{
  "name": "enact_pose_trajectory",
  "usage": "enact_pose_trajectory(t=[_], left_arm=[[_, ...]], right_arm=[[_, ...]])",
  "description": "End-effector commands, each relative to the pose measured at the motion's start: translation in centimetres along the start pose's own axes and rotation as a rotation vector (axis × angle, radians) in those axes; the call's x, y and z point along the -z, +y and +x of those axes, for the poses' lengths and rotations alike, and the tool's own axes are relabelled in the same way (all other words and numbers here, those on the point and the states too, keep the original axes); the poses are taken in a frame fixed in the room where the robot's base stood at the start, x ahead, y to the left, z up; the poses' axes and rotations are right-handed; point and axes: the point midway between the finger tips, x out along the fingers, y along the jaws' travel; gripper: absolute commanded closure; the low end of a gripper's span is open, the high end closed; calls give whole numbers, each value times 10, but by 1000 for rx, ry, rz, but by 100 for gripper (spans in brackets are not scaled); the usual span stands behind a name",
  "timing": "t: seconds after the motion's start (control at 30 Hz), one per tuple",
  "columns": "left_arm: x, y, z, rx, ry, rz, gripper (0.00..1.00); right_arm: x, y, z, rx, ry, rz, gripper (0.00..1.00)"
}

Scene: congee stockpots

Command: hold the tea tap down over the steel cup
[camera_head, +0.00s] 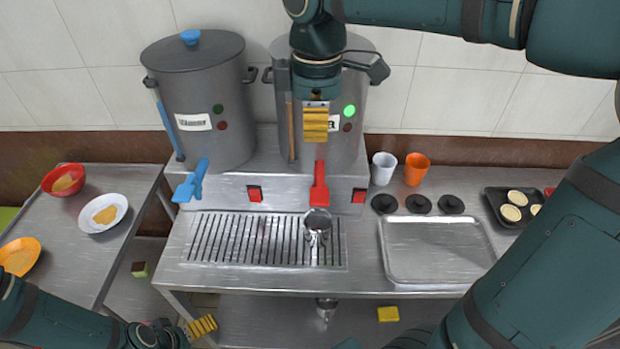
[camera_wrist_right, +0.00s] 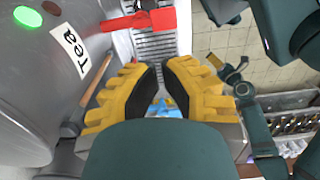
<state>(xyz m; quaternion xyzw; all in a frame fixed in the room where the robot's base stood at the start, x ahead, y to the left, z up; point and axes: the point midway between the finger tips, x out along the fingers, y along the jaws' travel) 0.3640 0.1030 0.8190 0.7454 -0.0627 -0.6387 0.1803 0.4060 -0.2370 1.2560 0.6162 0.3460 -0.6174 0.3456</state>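The red tea tap (camera_head: 319,187) is on the front of the right-hand stockpot, whose label reads TEA in the right wrist view. Its red handle also shows at the top of that view (camera_wrist_right: 135,22). The steel cup (camera_head: 317,228) stands upright on the slotted drip grate (camera_head: 215,240), just below and in front of the tap. My right gripper (camera_head: 316,138) hangs in front of the pot above the tap, apart from it.
The left stockpot (camera_head: 200,105) has a blue tap (camera_head: 190,182). A white cup (camera_head: 383,168) and an orange cup (camera_head: 415,168) stand right of the taps. An empty metal tray (camera_head: 437,248) lies on the right. Another steel cup (camera_head: 326,308) is on the lower shelf.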

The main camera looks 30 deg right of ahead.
Motion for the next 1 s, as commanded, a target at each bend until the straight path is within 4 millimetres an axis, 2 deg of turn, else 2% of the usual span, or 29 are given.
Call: enact_pose_trajectory(t=[0.2,0.37,0.8,1.0], left_arm=[[0,0,0,0,-1,0,0],[-2,-2,4,0,-3,1,0],[-10,-8,20,-2,-20,6,0],[-13,-10,26,-3,-26,8,0]], right_arm=[[0,0,2,1,0,1,100],[0,0,17,2,-1,1,100],[0,0,101,3,-2,1,100],[0,0,129,3,-1,1,100]])
